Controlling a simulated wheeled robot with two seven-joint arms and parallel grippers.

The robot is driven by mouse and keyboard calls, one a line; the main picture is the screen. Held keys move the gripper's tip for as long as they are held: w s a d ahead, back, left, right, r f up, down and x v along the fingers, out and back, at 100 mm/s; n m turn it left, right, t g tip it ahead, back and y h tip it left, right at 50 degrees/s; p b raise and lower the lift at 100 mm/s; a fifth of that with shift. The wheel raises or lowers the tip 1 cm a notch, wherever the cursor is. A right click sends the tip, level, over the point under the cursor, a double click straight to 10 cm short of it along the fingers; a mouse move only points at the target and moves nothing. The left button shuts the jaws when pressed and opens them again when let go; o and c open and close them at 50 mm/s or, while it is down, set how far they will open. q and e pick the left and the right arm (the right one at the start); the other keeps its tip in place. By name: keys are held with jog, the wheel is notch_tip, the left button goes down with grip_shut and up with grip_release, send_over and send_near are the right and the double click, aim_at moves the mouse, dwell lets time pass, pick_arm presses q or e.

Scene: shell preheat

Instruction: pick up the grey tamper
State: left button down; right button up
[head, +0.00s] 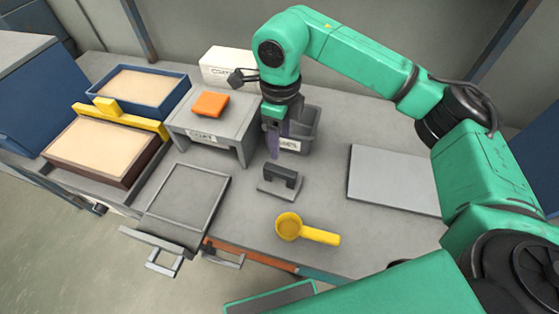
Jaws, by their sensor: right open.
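The grey tamper (280,182) stands on the bench near the middle of the head view, with a flat base and a dark handle standing up from it. My right gripper (273,155) points down just above and behind the handle in the picture. It is open, and nothing shows between its fingers. Its fingers look narrow from this side, and I cannot tell whether they touch the handle. My left gripper is not in view.
A yellow scoop (290,227) lies in front of the tamper. A grey bin (304,132) is close behind my right gripper. A grey stand (240,130) with an orange block (210,104) is to the left. A flat grey plate (390,180) lies to the right.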

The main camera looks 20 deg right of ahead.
jog(key=p, duration=0.2)
send_over(280, 170)
jog(key=f, duration=0.5)
jog(key=shift+s+f, duration=0.25)
jog(key=shift+s, duration=0.1)
jog(key=f, duration=0.3)
jog(key=f+p, duration=0.1)
jog(key=f, duration=0.4)
jog(key=shift+w+f+p, duration=0.3)
jog(key=shift+p, duration=0.1)
grip_shut()
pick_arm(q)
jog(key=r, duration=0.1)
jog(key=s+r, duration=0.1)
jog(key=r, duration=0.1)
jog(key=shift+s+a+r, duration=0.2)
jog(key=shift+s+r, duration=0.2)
pick_arm(e)
jog(key=shift+w+r, duration=0.1)
